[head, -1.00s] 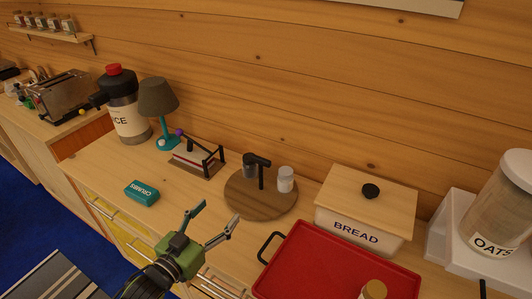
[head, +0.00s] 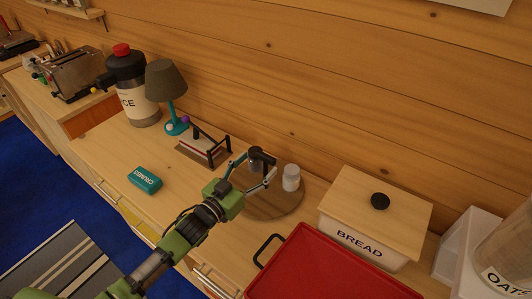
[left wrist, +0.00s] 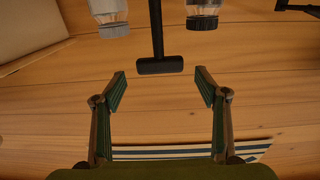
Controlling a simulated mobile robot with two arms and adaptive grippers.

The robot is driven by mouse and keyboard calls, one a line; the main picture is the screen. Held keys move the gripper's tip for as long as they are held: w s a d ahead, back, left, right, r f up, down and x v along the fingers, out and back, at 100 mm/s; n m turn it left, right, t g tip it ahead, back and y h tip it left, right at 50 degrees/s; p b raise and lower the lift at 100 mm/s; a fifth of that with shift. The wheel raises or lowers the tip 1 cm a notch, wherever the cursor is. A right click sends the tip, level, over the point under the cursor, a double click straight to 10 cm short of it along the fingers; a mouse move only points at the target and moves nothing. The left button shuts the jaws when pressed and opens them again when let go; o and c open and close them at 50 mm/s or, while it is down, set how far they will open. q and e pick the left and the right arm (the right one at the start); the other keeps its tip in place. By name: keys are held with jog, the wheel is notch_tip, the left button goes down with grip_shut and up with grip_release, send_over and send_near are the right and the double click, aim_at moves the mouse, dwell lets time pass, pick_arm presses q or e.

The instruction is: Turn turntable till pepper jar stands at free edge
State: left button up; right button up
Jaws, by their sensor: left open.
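The turntable is a round brown wooden disc (head: 282,206) on the counter. A white jar (head: 291,178) stands on its right side. A dark grey jar (head: 256,163) stands toward its back left, partly covered by my gripper; no label is readable on either. A black T-shaped handle rises from the disc. In the left wrist view the handle's crossbar (left wrist: 160,66) lies just beyond my fingertips, apart from them, with the pale jar (left wrist: 108,14) and the grey jar (left wrist: 203,12) at the top edge. My left gripper (head: 258,166) is open and empty, over the disc's left part.
A red tray (head: 318,270) with a black handle lies in front of the disc, and a bread box (head: 362,235) stands right of it. A napkin-holder-like rack (head: 202,148), a lamp (head: 166,83) and a teal crumbs box (head: 145,180) are to the left. Bare counter lies around the teal box.

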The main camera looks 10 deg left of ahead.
aim_at(264, 158)
pick_arm(q)
jog(key=shift+p+x, duration=0.4)
jog(key=shift+x, duration=2.1)
jog(key=c, duration=1.6)
jog(key=shift+c, duration=0.2)
